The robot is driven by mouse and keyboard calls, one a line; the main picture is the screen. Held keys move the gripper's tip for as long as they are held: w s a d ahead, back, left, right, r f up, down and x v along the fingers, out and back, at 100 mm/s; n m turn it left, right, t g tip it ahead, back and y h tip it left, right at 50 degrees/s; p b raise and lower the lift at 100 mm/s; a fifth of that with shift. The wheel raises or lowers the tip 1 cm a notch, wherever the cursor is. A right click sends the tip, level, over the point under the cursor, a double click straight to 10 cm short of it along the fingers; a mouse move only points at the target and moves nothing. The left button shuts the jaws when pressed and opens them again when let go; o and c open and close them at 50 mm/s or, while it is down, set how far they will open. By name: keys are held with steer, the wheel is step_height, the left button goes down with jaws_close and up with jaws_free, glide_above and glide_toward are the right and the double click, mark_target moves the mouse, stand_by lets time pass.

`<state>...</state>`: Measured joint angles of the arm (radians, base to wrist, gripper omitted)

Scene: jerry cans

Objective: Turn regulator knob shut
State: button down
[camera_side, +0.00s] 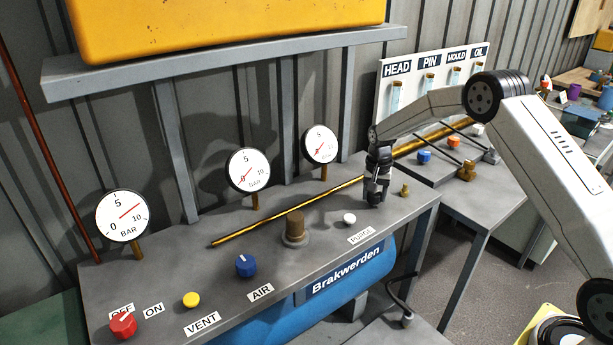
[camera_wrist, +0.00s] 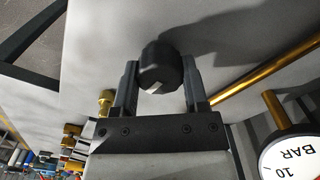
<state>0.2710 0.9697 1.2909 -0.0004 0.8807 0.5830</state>
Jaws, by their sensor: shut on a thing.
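In the wrist view the black knob (camera_wrist: 161,70) stands on the grey panel, with a pale pointer mark on its face. My gripper (camera_wrist: 160,88) has one finger on each side of the knob and is shut on it. In the side view my gripper (camera_side: 377,192) reaches down to the right part of the bench panel and mostly hides the knob. The small brass fitting (camera_side: 404,190) stands just right of my gripper. No label for this knob is readable.
A white button (camera_side: 349,218) above a PURGE label, a blue knob (camera_side: 246,265), a yellow button (camera_side: 191,299) and a red knob (camera_side: 123,325) sit along the panel. Gauges (camera_side: 248,169) stand behind. A long brass pipe (camera_side: 290,217) runs behind my gripper.

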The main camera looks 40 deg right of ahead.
steer(key=n, duration=0.5)
steer(key=shift+n, duration=0.3)
steer(key=n, duration=1.3)
stand_by(0.3)
steer(key=shift+c, duration=0.5)
jaws_free()
steer(key=shift+r, duration=0.1)
